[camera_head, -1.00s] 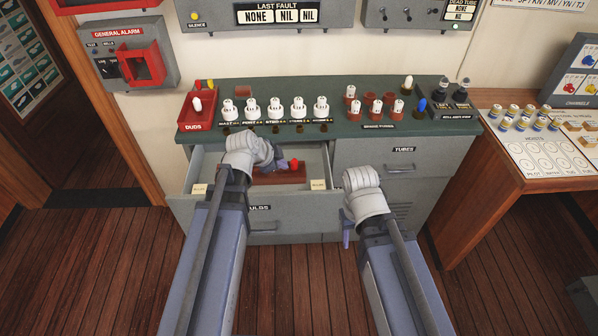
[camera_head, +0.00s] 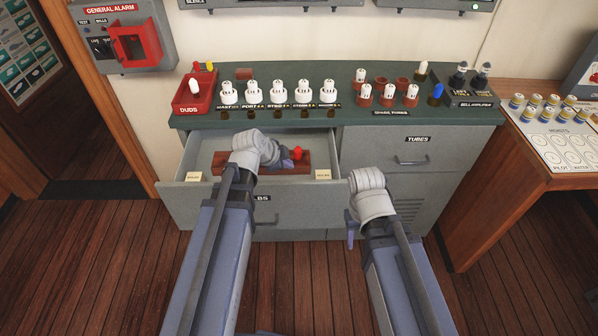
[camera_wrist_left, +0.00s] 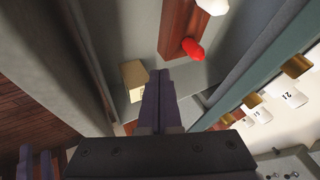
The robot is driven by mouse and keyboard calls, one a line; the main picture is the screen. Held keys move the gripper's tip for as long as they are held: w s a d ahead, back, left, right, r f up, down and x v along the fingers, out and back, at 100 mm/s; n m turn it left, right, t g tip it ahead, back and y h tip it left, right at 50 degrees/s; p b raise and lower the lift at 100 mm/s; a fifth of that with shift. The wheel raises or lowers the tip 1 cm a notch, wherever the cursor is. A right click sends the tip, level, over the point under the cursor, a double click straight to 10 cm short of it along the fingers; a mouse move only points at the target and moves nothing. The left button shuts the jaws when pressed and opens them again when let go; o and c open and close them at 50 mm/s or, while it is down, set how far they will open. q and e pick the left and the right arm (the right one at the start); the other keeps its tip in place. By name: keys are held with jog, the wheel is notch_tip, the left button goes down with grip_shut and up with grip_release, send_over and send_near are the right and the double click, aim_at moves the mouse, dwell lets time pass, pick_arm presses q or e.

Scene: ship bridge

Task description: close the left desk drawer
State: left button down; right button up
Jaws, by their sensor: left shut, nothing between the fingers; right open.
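The left desk drawer (camera_head: 288,207) is pulled out from the grey desk under the dark green top. Inside it is a brown wooden rack with a red bulb (camera_head: 297,153); the left wrist view shows the rack (camera_wrist_left: 176,38) with the red bulb and a white one. My left gripper (camera_head: 278,160) is over the open drawer, behind its front panel; in the left wrist view its fingers (camera_wrist_left: 160,98) are shut and empty, near a small cream label block (camera_wrist_left: 134,78). My right gripper (camera_head: 350,230) is in front of the desk, right of the drawer, largely hidden by its wrist.
The closed tubes drawer (camera_head: 411,160) is to the right. On the desk top (camera_head: 352,75) stand a red duds tray (camera_head: 193,105), several white bulbs and brown spare sockets. A wooden chart table (camera_head: 511,135) is at the right. The wooden floor is clear.

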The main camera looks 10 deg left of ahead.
aim_at(304, 169)
pick_arm(q)
jog(key=b+x, duration=0.8)
jog(key=x, duration=0.2)
dwell(0.3)
jog(key=shift+w+a, duration=0.15)
jog(key=shift+w, duration=0.25)
jog(key=w, duration=0.3)
jog(key=w+a, duration=0.1)
jog(key=w, duration=0.2)
jog(key=w+a, duration=0.1)
jog(key=w, duration=0.2)
jog(key=shift+a, duration=0.1)
jog(key=shift+s+r, duration=0.15)
